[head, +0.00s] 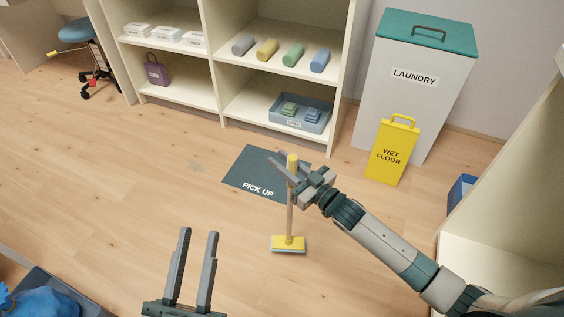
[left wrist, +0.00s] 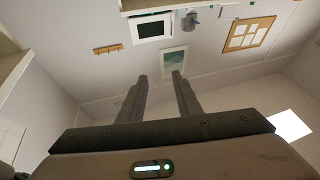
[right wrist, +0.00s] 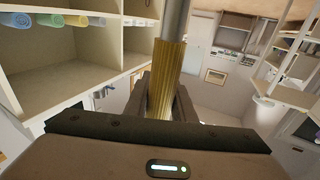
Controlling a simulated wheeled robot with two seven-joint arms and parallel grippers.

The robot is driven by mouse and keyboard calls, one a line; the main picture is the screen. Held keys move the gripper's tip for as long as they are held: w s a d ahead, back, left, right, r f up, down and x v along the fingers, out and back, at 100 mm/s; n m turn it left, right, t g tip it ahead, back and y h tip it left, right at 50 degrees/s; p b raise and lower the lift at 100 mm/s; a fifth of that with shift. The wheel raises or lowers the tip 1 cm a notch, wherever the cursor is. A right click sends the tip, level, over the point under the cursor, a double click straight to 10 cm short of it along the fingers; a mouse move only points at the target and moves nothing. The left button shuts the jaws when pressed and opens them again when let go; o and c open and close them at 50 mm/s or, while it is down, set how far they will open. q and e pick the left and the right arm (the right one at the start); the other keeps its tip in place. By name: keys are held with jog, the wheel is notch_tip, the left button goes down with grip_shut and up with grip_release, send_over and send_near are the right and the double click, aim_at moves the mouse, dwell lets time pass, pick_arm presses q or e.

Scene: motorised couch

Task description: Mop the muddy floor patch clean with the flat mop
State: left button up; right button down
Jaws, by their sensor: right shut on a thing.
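The flat mop stands roughly upright on the wood floor, its yellow head with a pale underside (head: 288,244) down and its wooden handle (head: 290,215) rising to a yellow grip (head: 292,160). My right gripper (head: 288,168) is shut on the upper handle; the ribbed yellow grip (right wrist: 167,75) shows between its fingers in the right wrist view. My left gripper (head: 198,240) is open and empty at the lower part of the head view, left of the mop. A faint greyish mark (head: 197,167) is on the floor left of the mat; I cannot tell whether it is mud.
A dark "PICK UP" mat (head: 240,178) lies behind the mop. A yellow wet floor sign (head: 391,152) stands before the laundry bin (head: 414,90). Shelves (head: 222,60) line the back. A dark tray with a blue bag (head: 45,300) is at lower left. The left-middle floor is clear.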

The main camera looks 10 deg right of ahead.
pick_arm(q)
jog(key=f, duration=0.1)
jog(key=f+g, duration=0.1)
jog(key=f+g+p, duration=0.1)
jog(key=shift+w+f+y, duration=0.25)
jog(key=shift+w+y, duration=0.05)
jog(key=shift+w, duration=0.05)
dwell(0.8)
